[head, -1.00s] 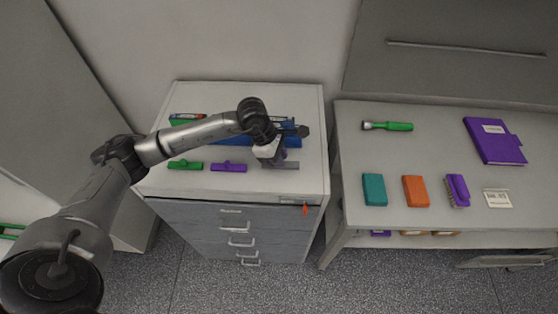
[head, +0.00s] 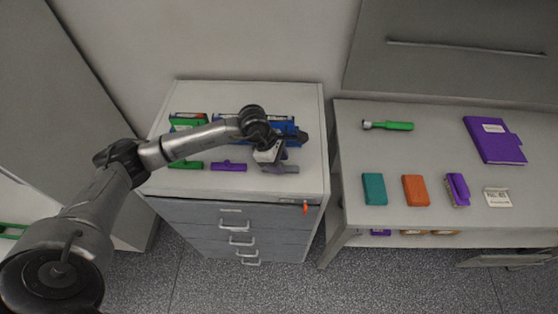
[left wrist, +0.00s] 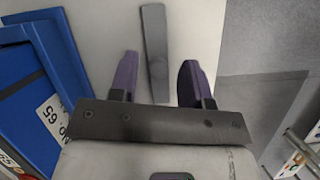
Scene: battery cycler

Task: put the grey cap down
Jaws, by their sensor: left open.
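The grey cap (head: 291,169) lies on the white top of the drawer cabinet, at the right end of a row with a purple cap (head: 228,167) and a green cap (head: 186,165). My left gripper (head: 275,166) is over the cabinet top at the grey cap and partly hides it in the head view. My right gripper is not in view.
Blue boxes (head: 284,133) stand behind my left gripper, and a green box (head: 187,122) stands at the back left. A red tag (head: 305,207) hangs at the cabinet's front right.

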